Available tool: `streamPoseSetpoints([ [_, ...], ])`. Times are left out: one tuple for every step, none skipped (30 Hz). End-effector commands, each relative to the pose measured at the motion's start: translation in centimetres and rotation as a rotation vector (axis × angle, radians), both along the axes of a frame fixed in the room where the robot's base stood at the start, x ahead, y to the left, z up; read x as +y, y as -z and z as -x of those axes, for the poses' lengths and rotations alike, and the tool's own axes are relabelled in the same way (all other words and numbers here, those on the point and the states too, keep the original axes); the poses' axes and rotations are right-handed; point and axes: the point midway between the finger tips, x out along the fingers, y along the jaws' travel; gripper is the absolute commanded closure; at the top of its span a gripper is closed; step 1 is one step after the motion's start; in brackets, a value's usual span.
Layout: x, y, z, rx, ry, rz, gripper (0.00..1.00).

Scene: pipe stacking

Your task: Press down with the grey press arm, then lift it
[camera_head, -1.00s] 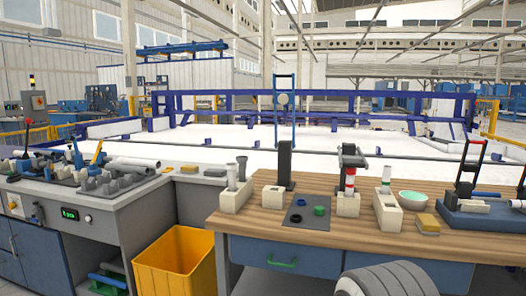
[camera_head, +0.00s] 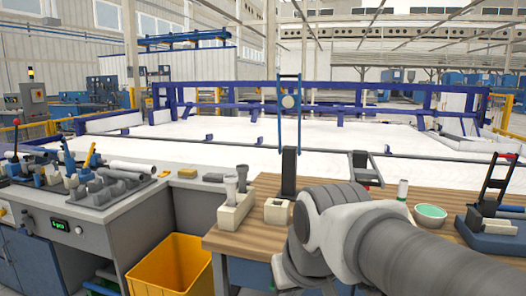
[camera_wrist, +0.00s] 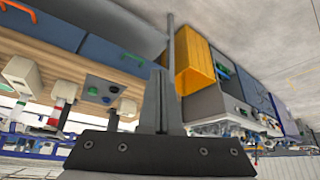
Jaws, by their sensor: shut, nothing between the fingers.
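The press stands at the back of the wooden bench in the head view. Its dark post and grey press arm (camera_head: 376,168) show just above my arm, with a grey bar sticking out to the right. The lower part of the press is hidden behind my arm, and I cannot make out the press arm in the wrist view. My gripper (camera_wrist: 160,75) shows in the wrist view with its dark fingers together and empty. It points past the bench's front side and is apart from everything.
A cream block with pipes (camera_head: 236,208), a dark upright stand (camera_head: 289,172) and a green bowl (camera_head: 430,213) are on the bench. A red-handled device (camera_head: 493,205) stands at right. A yellow bin (camera_head: 170,268) is below, left of the bench.

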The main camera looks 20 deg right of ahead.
Motion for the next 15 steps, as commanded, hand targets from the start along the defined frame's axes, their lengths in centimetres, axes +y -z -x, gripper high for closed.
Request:
streamPoseSetpoints([
  [-0.3, -3.0, -1.6, 0.001, 0.007, 0.001, 1.00],
  [-0.5, -4.1, -2.6, 0.000, 0.012, 0.000, 1.00],
  [-1.0, -5.4, -3.8, -0.001, 0.023, 0.002, 1.00],
  [-1.4, -6.3, -4.8, -0.003, 0.034, 0.004, 1.00],
  [-2.0, -7.2, -5.8, -0.004, 0.046, 0.007, 1.00],
  [-2.8, -8.3, -7.0, -0.005, 0.065, 0.011, 1.00],
  [-3.4, -9.1, -8.0, -0.005, 0.079, 0.013, 1.00],
  [-4.1, -9.9, -8.9, -0.007, 0.092, 0.016, 1.00],
  [-5.1, -10.9, -10.1, -0.008, 0.112, 0.020, 1.00],
  [-5.9, -11.6, -11.0, -0.008, 0.127, 0.023, 1.00],
  [-6.7, -12.2, -11.9, -0.008, 0.143, 0.026, 1.00],
  [-7.9, -13.1, -13.1, -0.010, 0.163, 0.029, 1.00],
  [-8.7, -13.7, -13.9, -0.011, 0.178, 0.031, 1.00],
  [-9.6, -14.3, -14.7, -0.011, 0.194, 0.032, 1.00],
  [-10.9, -15.0, -15.8, -0.012, 0.215, 0.035, 1.00],
])
